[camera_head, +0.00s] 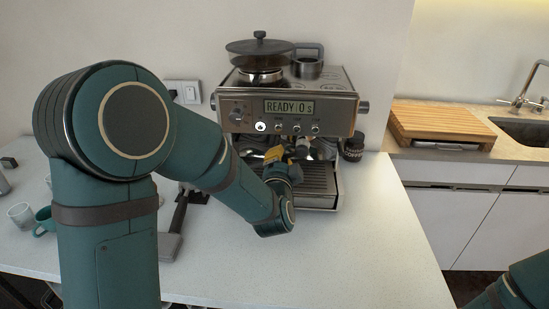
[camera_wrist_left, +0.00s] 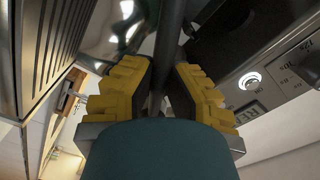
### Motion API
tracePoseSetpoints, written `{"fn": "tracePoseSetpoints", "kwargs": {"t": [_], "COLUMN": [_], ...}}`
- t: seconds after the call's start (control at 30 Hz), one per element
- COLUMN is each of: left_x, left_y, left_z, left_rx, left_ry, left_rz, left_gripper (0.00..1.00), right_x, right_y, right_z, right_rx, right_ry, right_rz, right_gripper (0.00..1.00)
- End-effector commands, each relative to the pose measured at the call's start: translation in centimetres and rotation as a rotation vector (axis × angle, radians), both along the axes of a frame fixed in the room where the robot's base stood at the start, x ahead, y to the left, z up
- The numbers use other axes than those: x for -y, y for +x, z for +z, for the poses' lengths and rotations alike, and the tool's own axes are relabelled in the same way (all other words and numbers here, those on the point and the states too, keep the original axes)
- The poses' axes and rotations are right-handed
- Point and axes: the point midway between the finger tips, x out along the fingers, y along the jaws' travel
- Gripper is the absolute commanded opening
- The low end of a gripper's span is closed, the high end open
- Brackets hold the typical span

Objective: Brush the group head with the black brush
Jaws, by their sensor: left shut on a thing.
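The espresso machine (camera_head: 290,105) stands against the back wall, its display reading "READY 0 s". My left gripper (camera_head: 282,155) reaches to the machine's front, below the button panel and above the drip tray (camera_head: 318,180). In the left wrist view the yellow fingers (camera_wrist_left: 163,92) are shut around a dark, slim shaft (camera_wrist_left: 168,50), which looks like the black brush's handle. The brush's bristle end is not clearly visible. The group head is largely hidden behind my gripper in the head view, so I cannot tell whether the brush touches it. My right gripper is out of view.
Teal and white cups (camera_head: 21,214) stand on the counter at left, partly behind my left arm. A dark-handled tool (camera_head: 172,232) lies in front of the machine's left side. A wooden board (camera_head: 442,122) and a sink are at right.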

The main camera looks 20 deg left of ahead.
Motion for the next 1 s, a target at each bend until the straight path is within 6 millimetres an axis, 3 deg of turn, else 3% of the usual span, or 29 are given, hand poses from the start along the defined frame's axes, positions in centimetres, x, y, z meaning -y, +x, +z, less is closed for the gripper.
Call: {"fn": "tracePoseSetpoints", "kwargs": {"t": [0.23,1.0], "left_x": [0.0,-3.1], "left_y": [0.0,-1.1], "left_z": [0.0,0.0], "left_rx": [0.002,0.001], "left_ry": [0.000,-0.001], "left_rz": [0.001,0.000], "left_gripper": [0.00,0.00], "right_x": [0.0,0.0], "right_y": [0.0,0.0], "right_z": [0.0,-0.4], "right_rx": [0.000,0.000], "right_ry": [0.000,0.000], "right_rz": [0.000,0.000], "right_gripper": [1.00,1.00]}}
